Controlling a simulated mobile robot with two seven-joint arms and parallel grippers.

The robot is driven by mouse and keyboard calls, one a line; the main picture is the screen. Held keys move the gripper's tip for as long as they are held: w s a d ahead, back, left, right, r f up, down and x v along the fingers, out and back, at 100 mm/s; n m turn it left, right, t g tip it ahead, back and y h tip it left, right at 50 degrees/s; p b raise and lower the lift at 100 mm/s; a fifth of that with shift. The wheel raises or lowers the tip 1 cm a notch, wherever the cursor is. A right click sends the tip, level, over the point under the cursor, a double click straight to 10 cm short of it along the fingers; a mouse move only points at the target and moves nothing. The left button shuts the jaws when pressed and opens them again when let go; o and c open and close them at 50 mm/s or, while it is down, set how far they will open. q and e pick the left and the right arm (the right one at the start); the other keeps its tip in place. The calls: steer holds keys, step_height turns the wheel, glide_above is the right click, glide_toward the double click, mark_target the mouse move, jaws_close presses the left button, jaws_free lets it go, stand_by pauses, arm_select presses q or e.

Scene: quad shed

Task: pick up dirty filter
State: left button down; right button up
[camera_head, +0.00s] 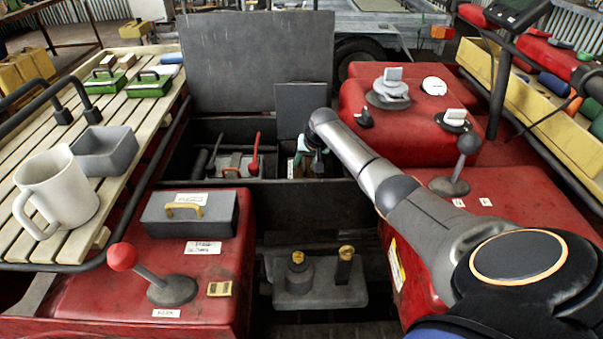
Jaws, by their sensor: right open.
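I cannot clearly make out the dirty filter. My right arm reaches from the lower right to the dark bay in the middle, and my right gripper (309,158) points down into it, open. A small dark lid (301,108) stands raised just behind the gripper. The gripper and arm hide part of the compartment below, and I cannot tell what lies between the fingers. Two green blocks with dark handles, a nearer one (149,87) and a farther one (105,83), lie on the slatted rack at left. My left gripper is not in view.
A white mug (56,190) and a grey tray (105,150) stand on the slatted rack (20,125). A grey box with a tan handle (190,218) and a red-knobbed lever (150,276) are on the left red body. A black-knobbed lever (455,172) stands beside my right arm.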

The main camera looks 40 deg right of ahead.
steer(key=shift+w+f, duration=0.1)
steer(key=shift+f, duration=0.15)
jaws_close()
stand_by(1.4)
